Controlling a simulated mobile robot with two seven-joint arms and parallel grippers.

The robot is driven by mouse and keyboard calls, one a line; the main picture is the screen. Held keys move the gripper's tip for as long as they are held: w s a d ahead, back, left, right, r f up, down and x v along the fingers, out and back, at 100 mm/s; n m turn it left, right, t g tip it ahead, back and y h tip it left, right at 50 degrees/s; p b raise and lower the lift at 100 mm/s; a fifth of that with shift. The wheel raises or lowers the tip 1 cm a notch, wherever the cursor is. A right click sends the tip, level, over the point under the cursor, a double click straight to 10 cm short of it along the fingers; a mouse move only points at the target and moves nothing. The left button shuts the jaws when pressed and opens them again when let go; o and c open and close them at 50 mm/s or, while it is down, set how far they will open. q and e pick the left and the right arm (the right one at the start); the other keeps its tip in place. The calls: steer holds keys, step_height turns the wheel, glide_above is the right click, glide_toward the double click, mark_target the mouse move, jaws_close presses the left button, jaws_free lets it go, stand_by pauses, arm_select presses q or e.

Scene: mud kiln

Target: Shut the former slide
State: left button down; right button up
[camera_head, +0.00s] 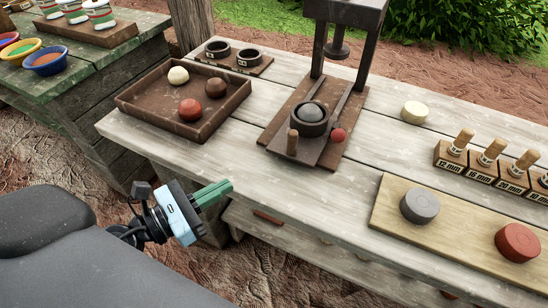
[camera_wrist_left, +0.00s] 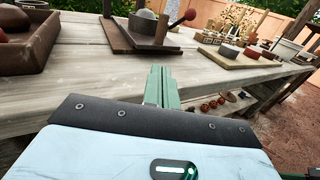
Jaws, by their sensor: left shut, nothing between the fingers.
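The former (camera_head: 300,115) stands on the pale wooden table, with a dark frame and a plunger (camera_head: 338,46) at its back. Its slide carries a dark ring mould (camera_head: 309,127) with a grey ball (camera_head: 312,112) in it. The slide is out in front of the plunger, towards me. A wooden peg handle (camera_head: 292,142) stands at its front and a red knob (camera_head: 338,135) is at its right. My left gripper (camera_head: 229,186) is shut and empty, in front of the table edge, left of and nearer than the slide. The wrist view shows its green fingers (camera_wrist_left: 163,75) together, pointing towards the table.
A brown tray (camera_head: 131,103) with several balls lies left of the former. Right are a board (camera_head: 455,232) with a grey and a red disc, and a rack (camera_head: 478,178) of wooden-handled tools. Bare tabletop lies between my gripper and the former.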

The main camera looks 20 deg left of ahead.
mark_target(288, 151)
arm_select(q)
steer(key=p+x, duration=0.3)
steer(key=x, duration=1.1)
steer(key=w, duration=0.8)
steer(key=shift+w+d, duration=0.1)
steer(key=shift+w, duration=0.15)
steer(key=shift+f, duration=0.1)
